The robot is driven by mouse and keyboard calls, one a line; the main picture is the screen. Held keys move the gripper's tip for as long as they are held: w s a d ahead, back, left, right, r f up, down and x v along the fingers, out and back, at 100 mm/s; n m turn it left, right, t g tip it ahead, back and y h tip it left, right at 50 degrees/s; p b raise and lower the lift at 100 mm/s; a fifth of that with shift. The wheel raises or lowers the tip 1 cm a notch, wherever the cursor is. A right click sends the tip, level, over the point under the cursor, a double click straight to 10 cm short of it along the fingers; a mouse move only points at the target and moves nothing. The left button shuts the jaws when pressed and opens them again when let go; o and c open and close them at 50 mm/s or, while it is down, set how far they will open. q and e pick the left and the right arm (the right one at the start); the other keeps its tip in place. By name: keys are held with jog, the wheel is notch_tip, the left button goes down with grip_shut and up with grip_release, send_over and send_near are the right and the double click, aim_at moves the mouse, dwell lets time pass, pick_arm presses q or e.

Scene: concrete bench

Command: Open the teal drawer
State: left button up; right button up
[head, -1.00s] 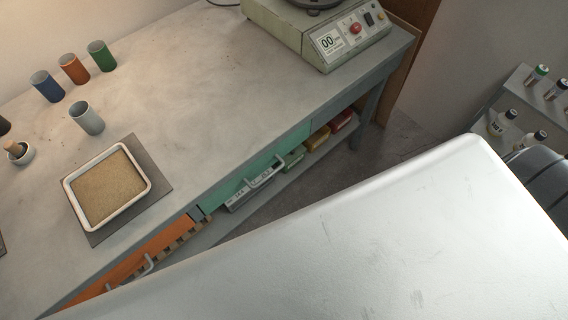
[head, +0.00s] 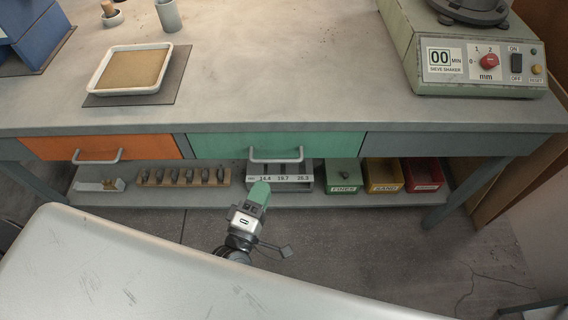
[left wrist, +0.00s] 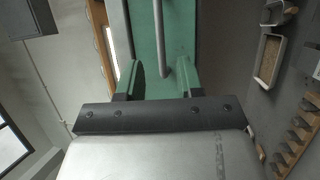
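The teal drawer (head: 330,145) is in the middle of the bench front, shut and flush with its neighbours. Its grey bar handle (head: 276,160) sticks out from its face. My left gripper (head: 262,190) is just below and in front of the handle in the head view, its fingers pale green. In the left wrist view its two fingers (left wrist: 159,77) are apart, with the handle (left wrist: 159,35) showing between them in front of the teal face (left wrist: 184,40). I cannot tell whether the bar is between the fingertips in depth. The gripper holds nothing. My right gripper is not in view.
An orange drawer (head: 140,146) is to the left. The shelf below (head: 150,198) holds a block with several pegs (head: 185,177) and green (head: 343,175), yellow (head: 383,174) and red bins (head: 422,174). A sieve shaker (head: 475,60) and a sand tray (head: 97,83) stand on the bench.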

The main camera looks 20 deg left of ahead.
aim_at(276, 160)
pick_arm(q)
jog(key=x, duration=0.8)
jog(key=shift+w+d, duration=0.1)
jog(key=shift+w, duration=0.2)
grip_shut()
